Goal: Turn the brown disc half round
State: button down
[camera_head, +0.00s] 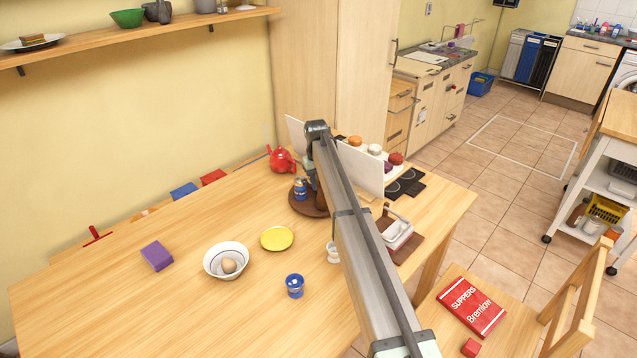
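The brown disc (299,207) lies flat on the wooden table, towards its back right. A blue tin (300,188) stands on it, and a dark brown upright thing (320,199) shows beside the tin, partly behind my arm. My arm crosses the view from the bottom right up to a joint above the disc and covers the disc's right side. My gripper is not clearly seen; the end of my arm below that joint is hidden or too small to make out.
A red teapot (281,160) stands behind the disc. White upright panels (360,169) stand to the right. A yellow plate (277,238), a white bowl (214,261) with an egg, a blue cup (295,286) and a purple block (157,256) are in front and left. The left front table is clear.

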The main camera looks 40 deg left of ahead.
jog(key=shift+d+n, duration=0.1)
jog(key=shift+n, duration=5.4)
jog(key=shift+n+y, duration=0.3)
jog(key=shift+n, duration=5.2)
jog(key=c, duration=1)
grip_release()
jog(key=shift+r, duration=0.1)
jog(key=r, duration=1.3)
jog(key=shift+d+r, duration=0.3)
jog(key=shift+r, duration=0.05)
